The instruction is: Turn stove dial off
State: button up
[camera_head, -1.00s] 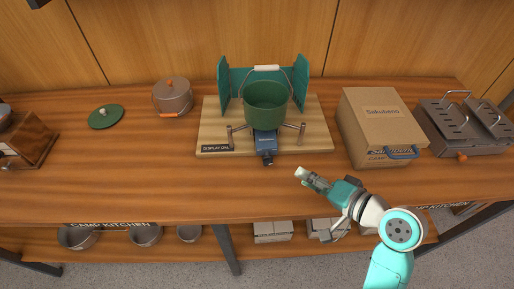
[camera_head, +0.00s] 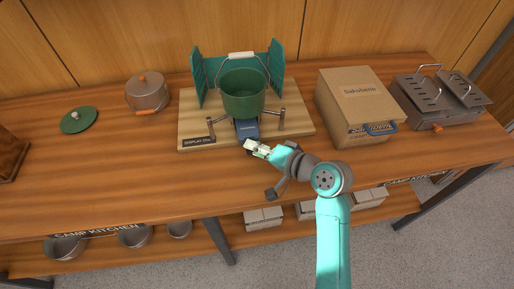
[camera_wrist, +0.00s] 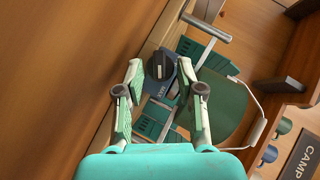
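The camp stove has a blue body (camera_head: 247,131) at the front of a wooden board, with a green pot (camera_head: 243,93) on it. In the wrist view its dark round dial (camera_wrist: 160,66) shows between my two fingertips, with a raised bar across its face. My gripper (camera_head: 253,147) is at the front end of the blue body in the head view and largely hides the dial there. In the wrist view my gripper (camera_wrist: 160,68) is open, one finger on each side of the dial. I cannot tell whether either finger touches it.
The board (camera_head: 192,120) holds a green windscreen (camera_head: 276,62) behind the pot. A cardboard box (camera_head: 345,115) and a metal grill (camera_head: 440,113) stand to the right. A lidded pot (camera_head: 147,96) and a green lid (camera_head: 79,120) are left. The counter front left (camera_head: 110,185) is clear.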

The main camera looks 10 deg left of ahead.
jog(key=shift+c, duration=0.2)
grip_shut()
